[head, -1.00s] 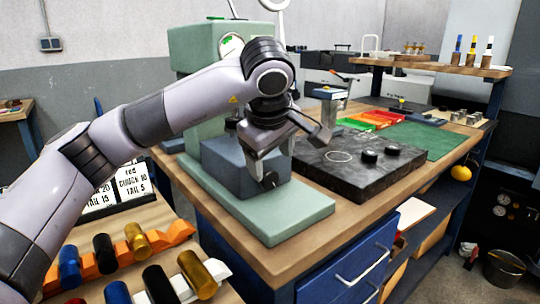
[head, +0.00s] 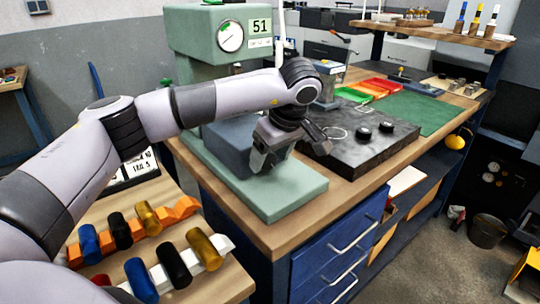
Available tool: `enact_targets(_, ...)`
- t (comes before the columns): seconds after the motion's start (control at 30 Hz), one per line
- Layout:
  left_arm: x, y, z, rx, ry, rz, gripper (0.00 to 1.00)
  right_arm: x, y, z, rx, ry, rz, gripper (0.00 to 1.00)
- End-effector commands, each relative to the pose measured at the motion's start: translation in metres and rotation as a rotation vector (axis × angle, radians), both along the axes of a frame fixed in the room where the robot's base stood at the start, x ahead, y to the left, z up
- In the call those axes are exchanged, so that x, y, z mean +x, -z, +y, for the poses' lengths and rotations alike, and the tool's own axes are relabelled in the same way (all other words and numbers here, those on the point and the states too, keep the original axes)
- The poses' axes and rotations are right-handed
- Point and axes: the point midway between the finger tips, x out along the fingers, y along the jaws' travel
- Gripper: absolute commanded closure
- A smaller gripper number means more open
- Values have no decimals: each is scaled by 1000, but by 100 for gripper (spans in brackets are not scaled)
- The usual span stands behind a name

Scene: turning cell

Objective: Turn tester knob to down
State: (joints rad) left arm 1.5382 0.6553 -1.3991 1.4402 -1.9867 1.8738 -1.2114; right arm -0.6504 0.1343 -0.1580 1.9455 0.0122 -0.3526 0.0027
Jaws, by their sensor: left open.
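The tester is a pale green machine (head: 190,50) with a round white gauge (head: 231,36) and a plate reading 51 (head: 261,27). Its blue-grey block (head: 232,145) sits on a green base plate (head: 285,198). My left gripper (head: 262,163) is open, pointing down at the front right of this block. No object shows between its fingers. The knob cannot be made out; the gripper covers that part of the block, and I cannot tell whether they touch. My right gripper is not in view.
A dark slab (head: 358,150) with two black knobs lies right of the tester. Behind are coloured trays (head: 380,86) and a green mat (head: 425,115). Several coloured cylinders (head: 173,264) rest in orange and white racks at the lower left. The bench's front corner is bare.

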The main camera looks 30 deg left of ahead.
Motion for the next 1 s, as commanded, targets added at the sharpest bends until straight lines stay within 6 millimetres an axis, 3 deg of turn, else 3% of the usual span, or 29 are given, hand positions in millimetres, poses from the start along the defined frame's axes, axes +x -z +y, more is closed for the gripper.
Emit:
enact_targets(0.37, 1, 9, 4, 0, -1, -1, 31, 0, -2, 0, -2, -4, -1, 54)
enact_targets(0.4, 1, 9, 4, 0, -1, -1, 37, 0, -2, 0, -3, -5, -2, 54)
enact_targets(0.53, 1, 9, 4, 0, -1, -1, 80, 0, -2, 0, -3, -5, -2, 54)
enact_targets(0.57, 1, 9, 4, 0, -1, -1, 84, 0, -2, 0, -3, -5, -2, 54)
enact_targets(0.8, 1, 10, 4, -5, 0, -14, 84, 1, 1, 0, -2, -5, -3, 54)
enact_targets(1.0, 0, 13, 5, -31, 0, -90, 84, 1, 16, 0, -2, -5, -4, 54)
